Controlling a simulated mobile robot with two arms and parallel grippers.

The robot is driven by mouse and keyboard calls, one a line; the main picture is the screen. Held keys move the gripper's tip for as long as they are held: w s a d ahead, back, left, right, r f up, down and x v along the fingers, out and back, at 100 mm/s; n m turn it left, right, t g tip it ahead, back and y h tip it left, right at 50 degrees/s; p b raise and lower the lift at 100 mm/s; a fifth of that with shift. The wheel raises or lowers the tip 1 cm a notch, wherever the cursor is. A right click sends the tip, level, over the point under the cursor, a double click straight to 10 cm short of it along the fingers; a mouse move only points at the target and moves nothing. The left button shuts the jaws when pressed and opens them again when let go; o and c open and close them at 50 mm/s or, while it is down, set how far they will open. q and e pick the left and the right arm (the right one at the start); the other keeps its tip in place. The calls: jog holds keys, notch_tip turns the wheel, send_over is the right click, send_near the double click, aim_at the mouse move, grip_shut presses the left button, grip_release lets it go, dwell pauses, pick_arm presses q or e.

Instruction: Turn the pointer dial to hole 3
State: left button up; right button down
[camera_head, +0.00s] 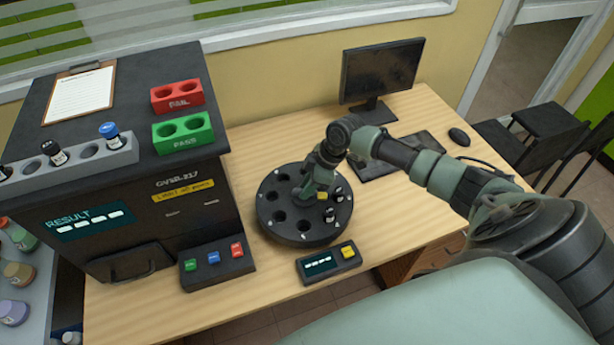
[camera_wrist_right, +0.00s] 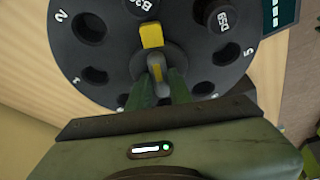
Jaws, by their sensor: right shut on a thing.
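The black round carousel (camera_head: 285,236) with several holes stands on the desk. Its pointer dial has a yellow block (camera_wrist_right: 151,36), which also shows in the head view (camera_head: 322,195). In the right wrist view the yellow block points up the picture, near a dark-capped vial (camera_wrist_right: 136,7) whose label is partly cut off. My right gripper (camera_wrist_right: 158,84) is shut on the dial's central knob (camera_wrist_right: 157,67), with green fingers on both sides of it. A second vial (camera_wrist_right: 221,16) sits in another hole. Numbers 2 and 5 are readable; I cannot make out a 3. My left gripper is not in view.
A small display box (camera_head: 328,262) with a yellow button stands in front of the carousel. The large analyser (camera_head: 130,200) and its button panel (camera_head: 218,266) are at left. A monitor (camera_head: 381,72) and keyboard (camera_head: 400,158) stand behind and right.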

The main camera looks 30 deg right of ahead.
aim_at(318, 195)
jog(key=shift+w+r, duration=0.1)
jog(key=shift+r, duration=0.05)
jog(key=c, duration=1.3)
grip_release()
jog(key=b+v, duration=0.1)
jog(key=v, duration=0.6)
jog(key=shift+d+r, duration=0.2)
jog(key=shift+r, duration=0.1)
jog(key=shift+s, duration=0.25)
